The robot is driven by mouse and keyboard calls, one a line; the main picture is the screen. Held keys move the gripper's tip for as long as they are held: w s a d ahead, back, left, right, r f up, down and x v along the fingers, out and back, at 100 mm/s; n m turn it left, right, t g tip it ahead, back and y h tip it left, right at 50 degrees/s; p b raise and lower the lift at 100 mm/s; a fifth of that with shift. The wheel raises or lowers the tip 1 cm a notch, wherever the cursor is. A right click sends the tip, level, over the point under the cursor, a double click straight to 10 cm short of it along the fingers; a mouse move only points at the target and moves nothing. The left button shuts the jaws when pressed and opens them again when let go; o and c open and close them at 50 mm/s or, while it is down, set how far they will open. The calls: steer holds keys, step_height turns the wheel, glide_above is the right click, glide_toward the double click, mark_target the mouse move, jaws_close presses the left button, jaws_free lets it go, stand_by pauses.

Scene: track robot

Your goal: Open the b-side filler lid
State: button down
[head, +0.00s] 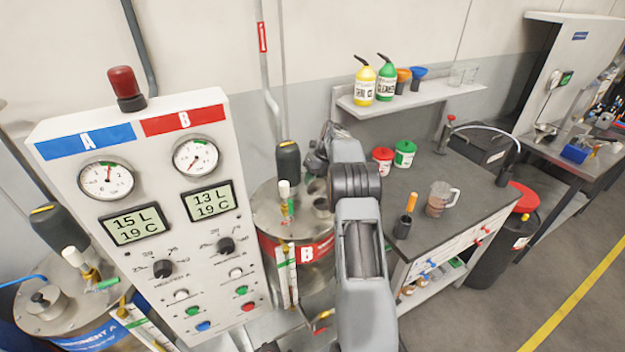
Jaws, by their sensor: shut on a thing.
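The B tank (265,212) is a metal drum with a red band marked B, standing behind the control panel. A short grey filler neck (321,207) with a dark mouth stands on its top, and I see no lid seated on it. My gripper (314,163) is just above and behind the neck, shut on what looks like the b-side filler lid. The lid is small and partly hidden by my arm, so its exact tilt and any hinge cannot be told.
The control panel (150,220) with gauges stands at left, in front of the tanks. A black-capped cylinder (288,160) rises from the B tank beside my gripper. The workbench (440,170) at right carries red and green tubs, a jug and a cup.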

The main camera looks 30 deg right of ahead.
steer(key=shift+f, duration=0.1)
stand_by(0.5)
steer(key=c, duration=1)
jaws_free()
steer(key=shift+w, duration=0.1)
steer(key=shift+v, duration=3.75)
